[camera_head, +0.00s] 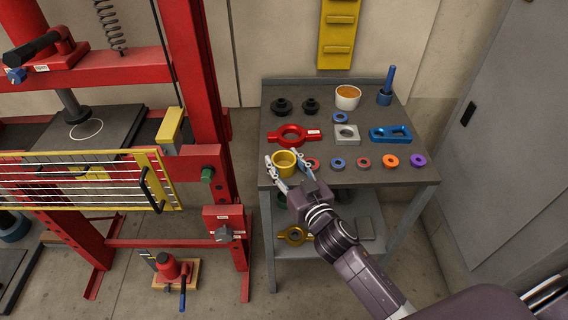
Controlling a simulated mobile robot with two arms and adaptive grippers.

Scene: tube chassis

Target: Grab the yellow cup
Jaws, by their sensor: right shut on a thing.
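The yellow cup (285,170) is at the front left of the grey metal table (400,176), close to its front edge. It is round and open at the top. My right gripper (286,168) reaches in from the lower right, with one finger on the left side of the cup and the other on its right side. It is shut on the cup. I cannot tell whether the cup is lifted off the tabletop. My left gripper does not show.
A red ring tool (291,128) lies just behind the cup. Several small coloured rings, such as the orange one (391,161), line the front to the right. A white cup (347,96) and a blue part (390,134) stand farther back. A red press frame (200,100) rises at the left.

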